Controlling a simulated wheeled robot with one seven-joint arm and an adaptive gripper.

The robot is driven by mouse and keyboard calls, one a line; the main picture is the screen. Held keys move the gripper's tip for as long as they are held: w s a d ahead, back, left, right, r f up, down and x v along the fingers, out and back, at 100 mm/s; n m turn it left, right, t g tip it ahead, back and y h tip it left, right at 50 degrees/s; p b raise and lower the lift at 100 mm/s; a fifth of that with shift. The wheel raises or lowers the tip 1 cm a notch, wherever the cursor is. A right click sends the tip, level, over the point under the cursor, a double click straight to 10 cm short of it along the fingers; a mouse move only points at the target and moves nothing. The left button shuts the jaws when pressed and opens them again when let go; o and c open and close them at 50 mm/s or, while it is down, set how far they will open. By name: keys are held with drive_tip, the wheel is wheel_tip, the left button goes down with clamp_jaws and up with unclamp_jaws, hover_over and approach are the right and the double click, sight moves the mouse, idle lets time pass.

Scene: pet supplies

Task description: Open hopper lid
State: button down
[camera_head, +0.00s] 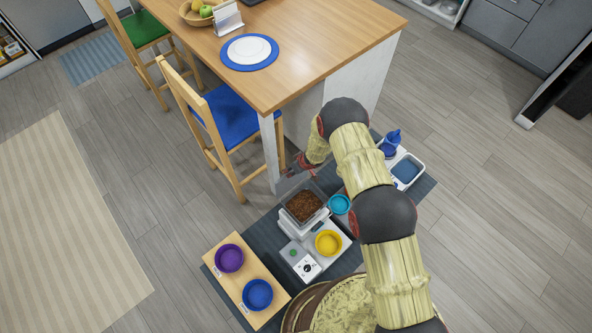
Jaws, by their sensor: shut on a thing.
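The hopper (321,193) is a clear box holding brown kibble (303,206), on top of a white feeder body (297,225). Its lid (288,184) looks like a clear, faint panel at the hopper's far edge; its exact angle is hard to tell. My gripper (297,170) is at that far edge, beside the table leg, and is shut on what appears to be the lid. The fingertips are small and partly hidden by my wrist.
A yellow bowl (328,243) stands before the feeder and a cyan bowl (340,204) right of it. Purple (229,259) and blue (257,294) bowls sit on a wooden stand. A wooden table (300,60) and blue-seated chair (236,118) stand close behind.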

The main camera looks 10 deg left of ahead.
drive_tip(key=shift+w+a+r, duration=0.25)
drive_tip(key=shift+w, duration=0.05)
drive_tip(key=c, duration=1.4)
unclamp_jaws()
drive_tip(key=o, duration=0.4)
drive_tip(key=shift+s+d+f, duration=0.1)
drive_tip(key=shift+s+f, duration=0.05)
drive_tip(key=shift+s, duration=0.05)
drive_tip(key=shift+o, duration=0.2)
drive_tip(key=shift+d, duration=0.1)
drive_tip(key=v, duration=1.2)
